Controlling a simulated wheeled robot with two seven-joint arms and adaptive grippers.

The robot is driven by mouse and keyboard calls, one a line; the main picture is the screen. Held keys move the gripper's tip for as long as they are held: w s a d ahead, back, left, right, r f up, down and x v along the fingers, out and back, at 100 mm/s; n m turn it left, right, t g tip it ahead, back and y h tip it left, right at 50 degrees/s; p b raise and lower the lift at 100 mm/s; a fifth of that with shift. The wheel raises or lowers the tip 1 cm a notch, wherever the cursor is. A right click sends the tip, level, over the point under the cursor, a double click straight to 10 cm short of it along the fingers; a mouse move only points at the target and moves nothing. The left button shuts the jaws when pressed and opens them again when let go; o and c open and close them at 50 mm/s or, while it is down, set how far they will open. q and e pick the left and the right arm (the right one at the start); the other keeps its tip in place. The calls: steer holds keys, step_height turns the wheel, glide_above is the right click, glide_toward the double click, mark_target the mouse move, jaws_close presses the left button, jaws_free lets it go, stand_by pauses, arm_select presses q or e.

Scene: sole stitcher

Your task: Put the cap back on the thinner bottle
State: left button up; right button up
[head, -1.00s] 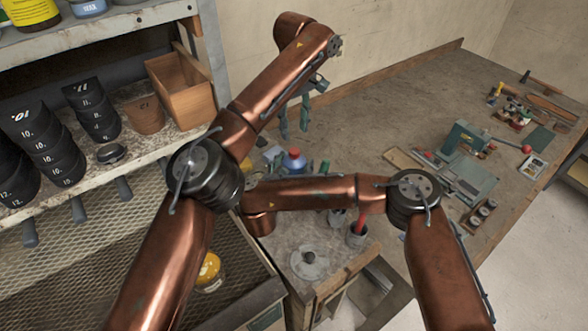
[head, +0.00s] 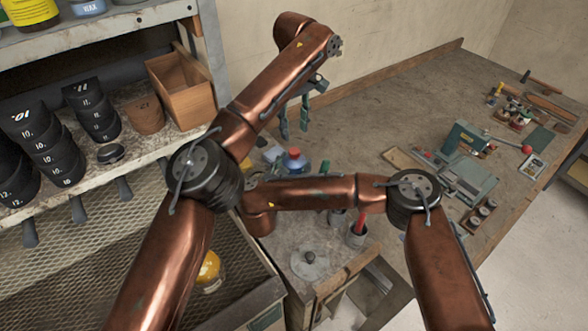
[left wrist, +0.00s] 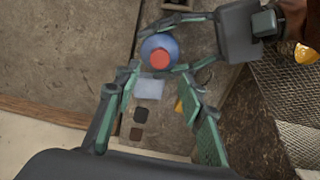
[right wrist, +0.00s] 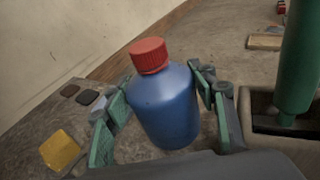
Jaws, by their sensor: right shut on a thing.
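The blue thinner bottle (right wrist: 165,110) stands upright on the bench, with a red cap (right wrist: 149,55) on its neck. I cannot tell how tightly the cap sits. The bottle also shows in the head view (head: 294,164), partly behind my right arm. My right gripper (right wrist: 161,92) is shut on the bottle's body, a finger on each side. My left gripper (head: 294,116) is open and empty, pointing down above the bench. In the left wrist view its spread fingers (left wrist: 160,88) show, with the bottle (left wrist: 160,50) and its red top beyond them.
Small dark squares and a yellow piece (right wrist: 60,150) lie beside the bottle. A pot with a red handle (head: 358,237) stands nearer the front. A green machine (head: 465,140) and tools lie to the right. The back middle of the bench is clear.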

arm_select(q)
steer(key=o, duration=0.6)
steer(key=shift+c, duration=0.2)
arm_select(e)
jaws_close()
steer(key=o, duration=1.8)
jaws_free()
steer(key=shift+v, duration=6.05)
steer(key=shift+f, duration=0.15)
